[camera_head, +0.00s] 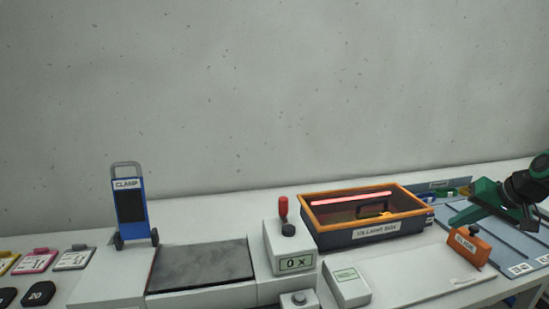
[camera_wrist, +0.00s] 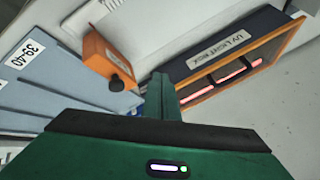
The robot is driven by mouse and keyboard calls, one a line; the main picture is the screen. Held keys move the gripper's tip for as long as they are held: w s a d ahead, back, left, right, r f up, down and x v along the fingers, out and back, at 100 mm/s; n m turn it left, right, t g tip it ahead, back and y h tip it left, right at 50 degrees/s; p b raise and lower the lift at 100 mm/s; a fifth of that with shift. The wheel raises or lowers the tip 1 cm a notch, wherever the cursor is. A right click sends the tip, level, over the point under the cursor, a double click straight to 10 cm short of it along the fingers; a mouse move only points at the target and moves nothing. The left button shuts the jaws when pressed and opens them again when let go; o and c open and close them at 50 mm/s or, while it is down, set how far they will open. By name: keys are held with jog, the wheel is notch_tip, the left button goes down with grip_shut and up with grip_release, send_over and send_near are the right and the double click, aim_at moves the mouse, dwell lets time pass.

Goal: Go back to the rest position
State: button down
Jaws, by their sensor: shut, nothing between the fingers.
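My gripper (camera_head: 466,216) is at the right of the head view, its green fingers shut and empty. In the wrist view the green fingers (camera_wrist: 162,82) meet in the middle. The orange block (camera_wrist: 104,58) is to their left there, and the UV light box (camera_wrist: 215,52) is to their right. I cannot tell the exact height of the gripper over the board.
The orange-rimmed UV light box (camera_head: 365,233) stands left of my gripper. Further left are a display unit (camera_head: 290,250) with a red-topped lever, a dark pad (camera_head: 203,268) and a blue clamp cart (camera_head: 131,207). Tags lie at the far left. The space above the table is open.

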jog(key=s+a+f+g, duration=0.1)
jog(key=s+a, duration=0.3)
jog(key=s, duration=0.4)
jog(key=s+a+f+g+h, duration=0.1)
jog(key=s+a+g, duration=0.2)
jog(key=s, duration=0.6)
jog(key=s+a+f+g, duration=0.1)
jog(key=s+a+g, duration=0.2)
jog(key=s+a, duration=0.3)
jog(key=s, duration=0.2)
jog(key=shift+s+a+f, duration=0.2)
jog(key=shift+s+a, duration=0.05)
jog(key=shift+s, duration=0.1)
